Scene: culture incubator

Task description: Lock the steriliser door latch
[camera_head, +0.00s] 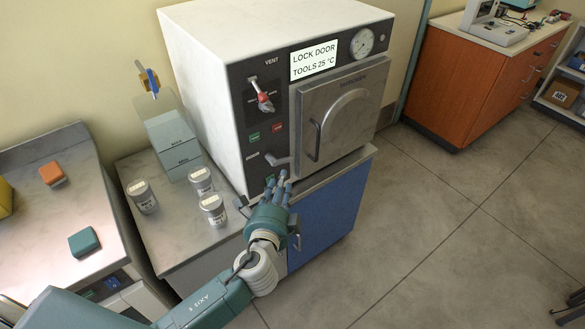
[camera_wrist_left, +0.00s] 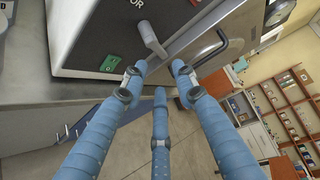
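The steriliser (camera_head: 215,85) is a white box with a dark front panel, and its display (camera_head: 314,61) reads "LOCK DOOR TOOLS 25 °C". Its metal door (camera_head: 345,110) looks closed and carries a curved handle (camera_head: 314,140). The grey door latch (camera_head: 277,160) is a small lever left of the door. It also shows in the left wrist view (camera_wrist_left: 152,40), just beyond my fingertips. My left gripper (camera_head: 279,182) is just below the latch, with its three blue fingers spread around an empty gap (camera_wrist_left: 160,78). Contact with the latch cannot be told. My right gripper is out of view.
Several lidded jars (camera_head: 212,209) and a grey-green box (camera_head: 172,145) stand left of the steriliser on the metal worktop (camera_head: 180,240). A red-tipped vent lever (camera_head: 264,102) sits above the latch. Open floor (camera_head: 430,230) lies to the right, before an orange cabinet (camera_head: 470,90).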

